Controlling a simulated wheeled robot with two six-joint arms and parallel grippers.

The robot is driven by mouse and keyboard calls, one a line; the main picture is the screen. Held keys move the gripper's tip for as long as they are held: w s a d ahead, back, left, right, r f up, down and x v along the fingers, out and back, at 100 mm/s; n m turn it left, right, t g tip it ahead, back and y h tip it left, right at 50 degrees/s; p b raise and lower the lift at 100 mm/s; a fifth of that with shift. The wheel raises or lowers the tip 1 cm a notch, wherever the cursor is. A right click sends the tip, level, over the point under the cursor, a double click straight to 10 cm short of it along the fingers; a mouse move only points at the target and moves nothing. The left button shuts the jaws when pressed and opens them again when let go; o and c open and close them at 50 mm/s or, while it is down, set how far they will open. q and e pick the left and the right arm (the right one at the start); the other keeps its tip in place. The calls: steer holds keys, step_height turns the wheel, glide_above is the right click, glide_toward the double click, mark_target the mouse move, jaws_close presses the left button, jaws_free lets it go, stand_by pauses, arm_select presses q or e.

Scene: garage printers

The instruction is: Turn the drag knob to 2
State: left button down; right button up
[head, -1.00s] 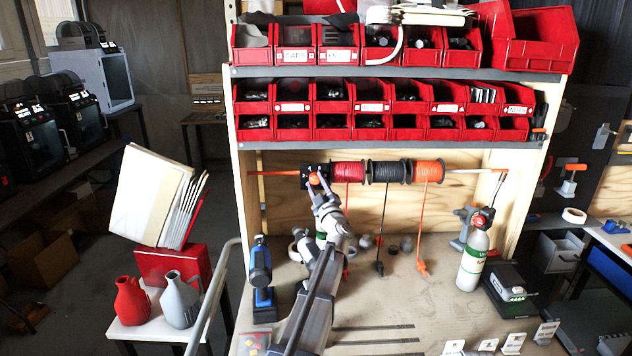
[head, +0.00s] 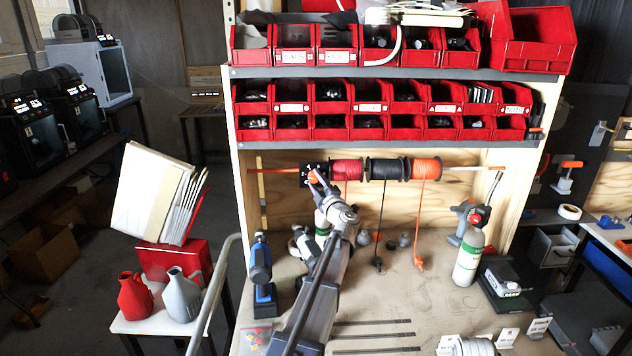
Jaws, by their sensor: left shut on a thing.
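The drag knob (head: 312,176) is a small orange knob on a black dial plate (head: 306,170) with white marks, at the left end of the spool rod. My left gripper (head: 318,180) reaches up to it from below and is shut on the knob. The jaws and arm cover part of the knob and plate, and I cannot read which number the knob points to. My right gripper is not in view.
Red (head: 347,170), black (head: 384,169) and orange (head: 426,169) filament spools hang on the rod right of the plate. A blue tool (head: 261,272) stands left of my arm, a gas bottle (head: 469,258) on the right. Red bins (head: 370,97) fill the shelves above.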

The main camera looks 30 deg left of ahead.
arm_select(q)
steer(key=shift+c, duration=1.9)
jaws_free()
steer(key=b+v, duration=0.1)
steer(key=v, duration=0.6)
steer(key=shift+s+d, duration=0.25)
steer(key=shift+d, duration=0.1)
